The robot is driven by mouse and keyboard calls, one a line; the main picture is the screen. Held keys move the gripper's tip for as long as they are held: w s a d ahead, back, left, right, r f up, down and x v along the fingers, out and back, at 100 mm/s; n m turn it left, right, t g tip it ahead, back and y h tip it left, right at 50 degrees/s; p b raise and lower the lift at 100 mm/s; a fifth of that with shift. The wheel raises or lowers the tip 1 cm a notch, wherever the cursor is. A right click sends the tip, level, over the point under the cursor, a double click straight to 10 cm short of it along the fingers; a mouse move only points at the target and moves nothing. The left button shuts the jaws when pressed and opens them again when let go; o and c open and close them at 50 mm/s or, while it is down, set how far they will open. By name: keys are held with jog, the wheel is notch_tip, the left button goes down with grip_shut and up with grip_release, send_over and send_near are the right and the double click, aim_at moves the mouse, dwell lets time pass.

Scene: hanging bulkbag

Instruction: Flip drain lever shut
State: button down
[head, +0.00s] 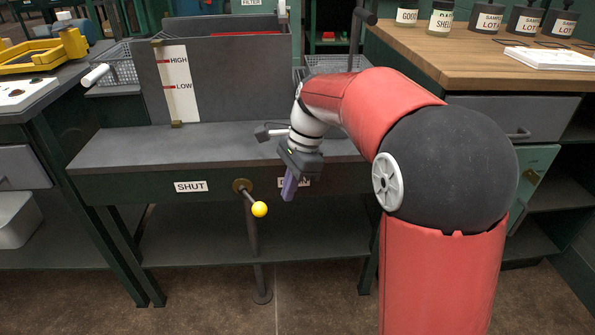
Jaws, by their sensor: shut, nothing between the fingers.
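The rod slants down and to the right from the pivot. A "SHUT" label (191,187) is left of the pivot. Another label (301,183) is on the right, mostly hidden by my gripper. My gripper (288,196) is shut and empty, pointing down just right of the yellow knob, with a visible gap between them.
A grey tank (225,80) with a "HIGH" and "LOW" level strip (177,84) stands on the bench (110,152). A vertical pipe (258,250) runs below the lever. A wooden-topped counter (420,50) with jars is at the right. The space left of the knob is clear.

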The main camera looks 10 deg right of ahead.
aim_at(252, 201)
jog(key=shift+s+a+f, duration=0.1)
jog(key=shift+s+a, duration=0.2)
jog(key=shift+a, duration=0.5)
jog(key=shift+s+a, duration=0.25)
jog(key=shift+a, duration=0.5)
